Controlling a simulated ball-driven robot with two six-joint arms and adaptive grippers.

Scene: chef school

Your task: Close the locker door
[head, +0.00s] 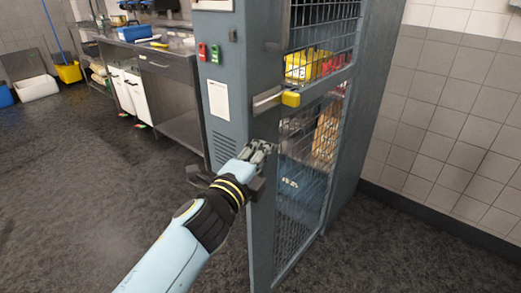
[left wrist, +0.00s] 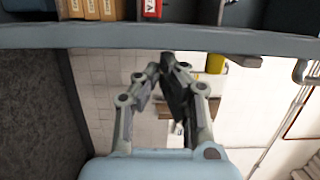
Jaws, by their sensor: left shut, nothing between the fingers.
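The tall blue-grey locker stands right of centre in the head view. Its mesh door (head: 304,209) has a grey frame and a yellow-ended latch (head: 290,98). I cannot tell surely how far the door stands from its frame. My left gripper (head: 262,150) is at the locker's near upright, beside the mesh and below the latch; contact is unclear. In the left wrist view the left gripper (left wrist: 165,68) has its fingers together with nothing between them, just below a grey horizontal locker edge (left wrist: 240,40). My right gripper is out of view.
Yellow and red items (head: 303,65) and a blue bag (head: 290,178) show behind the mesh. A steel counter (head: 170,85) stands at the back left. A tiled wall (head: 450,120) rises on the right. Dark floor (head: 80,200) is clear at left.

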